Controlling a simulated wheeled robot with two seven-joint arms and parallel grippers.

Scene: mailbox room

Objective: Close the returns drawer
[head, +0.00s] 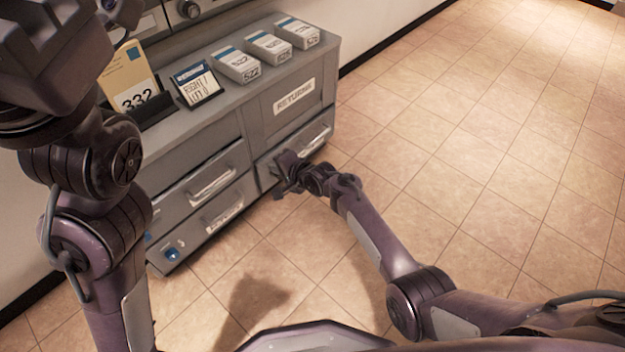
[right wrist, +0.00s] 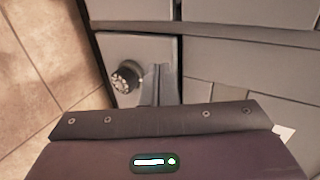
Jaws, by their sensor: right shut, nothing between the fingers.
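The returns drawer (head: 318,128) is in the right column of the grey cabinet, below the panel with the RETURNS label (head: 294,97). Its front looks close to flush with the cabinet; I cannot tell whether a small gap is left. My right gripper (head: 281,178) is shut and empty, low at the left part of that drawer's front, and hides some of it. I cannot tell if it touches. The right wrist view shows grey cabinet faces and a dark round knob (right wrist: 127,79) close ahead. My left arm's end (head: 45,50) is at the upper left; its fingertips do not show clearly.
On the cabinet top (head: 222,98) stand a card holder marked 332 (head: 130,75), a small sign (head: 196,84) and three white boxes (head: 268,47). Other drawers with handles (head: 212,180) are to the left. The tiled floor (head: 480,140) on the right is clear.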

